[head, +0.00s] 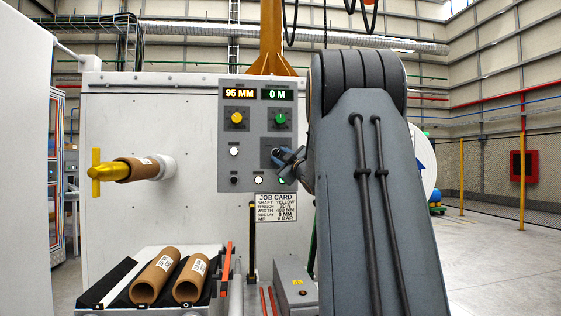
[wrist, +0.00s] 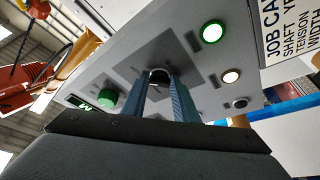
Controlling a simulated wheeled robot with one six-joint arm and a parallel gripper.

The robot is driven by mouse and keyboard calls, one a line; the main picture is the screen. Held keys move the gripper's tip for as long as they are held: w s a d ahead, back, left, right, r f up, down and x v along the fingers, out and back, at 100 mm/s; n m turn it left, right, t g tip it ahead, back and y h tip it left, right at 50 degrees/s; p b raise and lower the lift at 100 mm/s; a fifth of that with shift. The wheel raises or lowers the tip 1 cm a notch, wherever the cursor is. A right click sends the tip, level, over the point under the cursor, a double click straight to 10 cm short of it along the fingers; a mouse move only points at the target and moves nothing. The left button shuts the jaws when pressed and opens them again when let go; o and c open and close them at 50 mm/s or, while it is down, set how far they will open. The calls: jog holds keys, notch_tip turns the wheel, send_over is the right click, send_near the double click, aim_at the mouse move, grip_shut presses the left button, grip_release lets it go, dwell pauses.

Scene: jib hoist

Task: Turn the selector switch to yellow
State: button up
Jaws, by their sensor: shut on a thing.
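The grey control panel (head: 226,165) is on the front of a white machine. In the wrist view my gripper (wrist: 161,88) has its two blue-grey fingers closed around a small dark knob (wrist: 160,75) on a square grey plate, which looks like the selector switch. In the head view my gripper (head: 286,157) is at the right side of the panel, over the switch's plate (head: 266,148). The arm and fingers hide most of the switch there. I cannot read which way its pointer faces. A yellow knob (head: 237,118) and a green knob (head: 280,118) sit above.
A lit white button (head: 258,179), a green light (wrist: 212,31) and a black button (head: 234,179) lie close below the switch. The job card (head: 276,207) reads shaft yellow. A yellow-handled shaft (head: 107,172) carries a cardboard core. More cores (head: 157,275) lie on a rack.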

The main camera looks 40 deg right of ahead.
jog(key=shift+m, duration=0.3)
jog(key=o, duration=1.1)
jog(key=shift+c, duration=0.2)
jog(key=b+v, duration=0.2)
jog(key=v, duration=0.6)
jog(key=shift+w+f, duration=0.15)
